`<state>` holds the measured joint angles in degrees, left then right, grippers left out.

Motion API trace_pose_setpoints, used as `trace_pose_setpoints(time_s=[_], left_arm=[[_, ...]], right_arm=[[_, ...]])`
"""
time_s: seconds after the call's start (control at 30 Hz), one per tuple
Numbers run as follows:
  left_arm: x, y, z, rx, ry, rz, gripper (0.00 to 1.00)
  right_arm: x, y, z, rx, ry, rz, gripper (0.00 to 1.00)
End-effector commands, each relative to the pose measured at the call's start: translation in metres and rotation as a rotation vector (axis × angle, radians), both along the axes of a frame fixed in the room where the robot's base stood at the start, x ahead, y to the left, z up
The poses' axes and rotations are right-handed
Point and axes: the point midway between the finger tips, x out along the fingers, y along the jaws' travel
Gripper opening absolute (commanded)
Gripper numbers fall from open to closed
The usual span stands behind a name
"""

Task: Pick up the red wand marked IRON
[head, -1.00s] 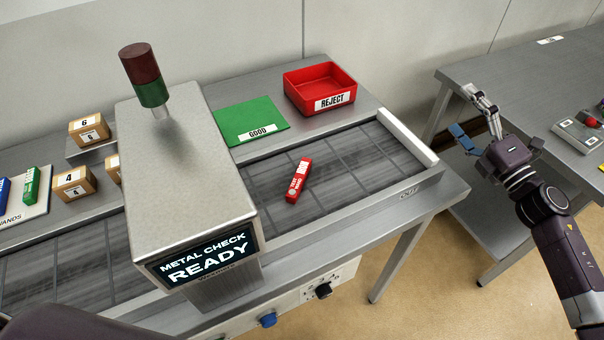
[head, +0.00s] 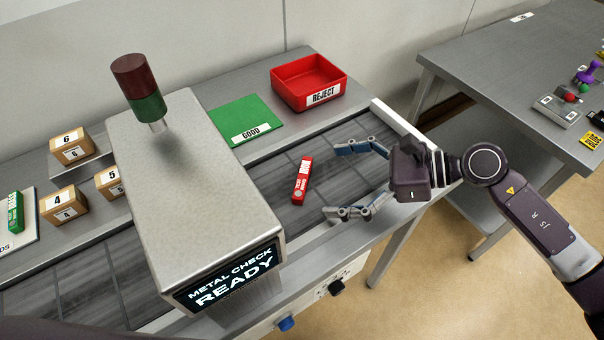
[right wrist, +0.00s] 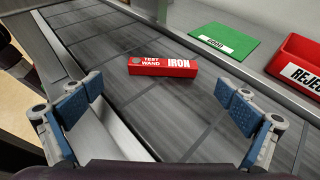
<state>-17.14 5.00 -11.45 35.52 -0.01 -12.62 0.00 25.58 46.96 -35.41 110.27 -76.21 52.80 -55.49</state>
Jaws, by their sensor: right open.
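The red wand marked IRON (head: 302,181) lies flat on the grey conveyor belt, just right of the metal check machine. It also shows in the right wrist view (right wrist: 163,67), with the words TEST WAND and IRON readable, ahead of the fingers. My right gripper (head: 335,180) is open over the belt's right end, its two blue-padded fingers spread and facing the wand. In the right wrist view my right gripper (right wrist: 155,118) has nothing between its fingers. My left gripper is not in view.
The metal check machine (head: 190,180) with a READY screen stands left of the wand. Behind the belt are a green GOOD mat (head: 231,119) and a red REJECT bin (head: 308,83). Numbered boxes (head: 65,205) sit left. A grey side table (head: 500,75) stands right.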

Motion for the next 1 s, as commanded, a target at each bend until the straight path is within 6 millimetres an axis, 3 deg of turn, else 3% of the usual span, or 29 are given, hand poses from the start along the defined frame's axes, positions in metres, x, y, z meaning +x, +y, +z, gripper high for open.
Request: trace_pose_setpoints(time_s=[0.13, 0.3, 0.57, 1.0], left_arm=[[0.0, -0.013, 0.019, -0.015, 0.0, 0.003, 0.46], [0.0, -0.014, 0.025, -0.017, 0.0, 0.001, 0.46], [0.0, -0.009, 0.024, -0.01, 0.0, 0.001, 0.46], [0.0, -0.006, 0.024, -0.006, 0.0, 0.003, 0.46]], right_arm=[[0.007, 0.023, 0.004, 0.005, 0.002, 0.0, 1.0], [0.011, 0.041, -0.007, 0.005, 0.003, -0.002, 1.0], [0.012, 0.044, -0.011, 0.002, 0.002, -0.003, 1.0], [0.012, 0.044, -0.011, 0.003, 0.002, -0.003, 0.54]])
